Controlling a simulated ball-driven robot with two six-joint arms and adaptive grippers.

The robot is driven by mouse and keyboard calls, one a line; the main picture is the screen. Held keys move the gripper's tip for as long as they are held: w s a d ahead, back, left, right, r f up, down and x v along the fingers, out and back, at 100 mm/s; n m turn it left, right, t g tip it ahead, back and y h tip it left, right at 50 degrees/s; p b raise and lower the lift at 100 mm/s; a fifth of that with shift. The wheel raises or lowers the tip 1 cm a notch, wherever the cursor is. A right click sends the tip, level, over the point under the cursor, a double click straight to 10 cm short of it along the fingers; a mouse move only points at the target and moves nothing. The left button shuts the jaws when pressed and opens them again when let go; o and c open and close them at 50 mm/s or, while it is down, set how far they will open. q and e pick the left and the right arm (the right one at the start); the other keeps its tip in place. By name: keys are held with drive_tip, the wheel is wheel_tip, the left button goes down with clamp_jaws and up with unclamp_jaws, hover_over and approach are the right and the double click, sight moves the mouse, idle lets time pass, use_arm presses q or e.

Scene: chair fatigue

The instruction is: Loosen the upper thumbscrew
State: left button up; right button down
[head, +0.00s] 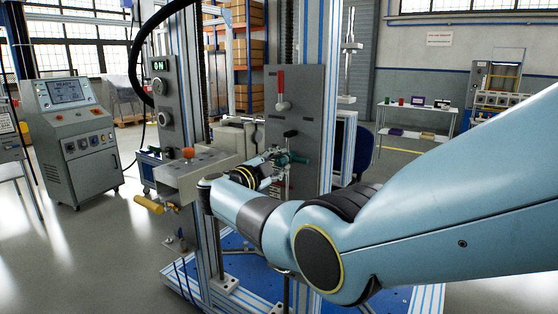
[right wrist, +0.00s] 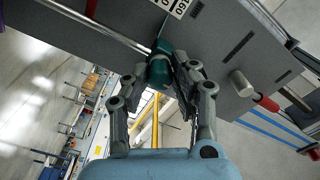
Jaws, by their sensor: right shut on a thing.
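A dark teal, rounded part (head: 297,158) sits in front of the upright grey plate (head: 300,105), and I take it to be the upper thumbscrew. My right gripper (head: 277,160) reaches it from the left and is shut on it. In the right wrist view the teal part (right wrist: 159,66) lies between my fingertips, beside a thin metal rod (right wrist: 105,28). The fingers hide part of it. A small black knob (head: 290,134) stands just above it in the head view. My left gripper is not in view.
A red-handled lever (head: 281,82) is on the plate above. Aluminium uprights (head: 202,245) stand close to my arm. A control console (head: 72,135) is far left.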

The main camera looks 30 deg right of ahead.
idle(0.4)
drive_tip(key=c, duration=1.1)
unclamp_jaws()
drive_tip(key=shift+a, duration=0.1)
drive_tip(key=v, duration=0.7)
drive_tip(key=shift+a, duration=0.2)
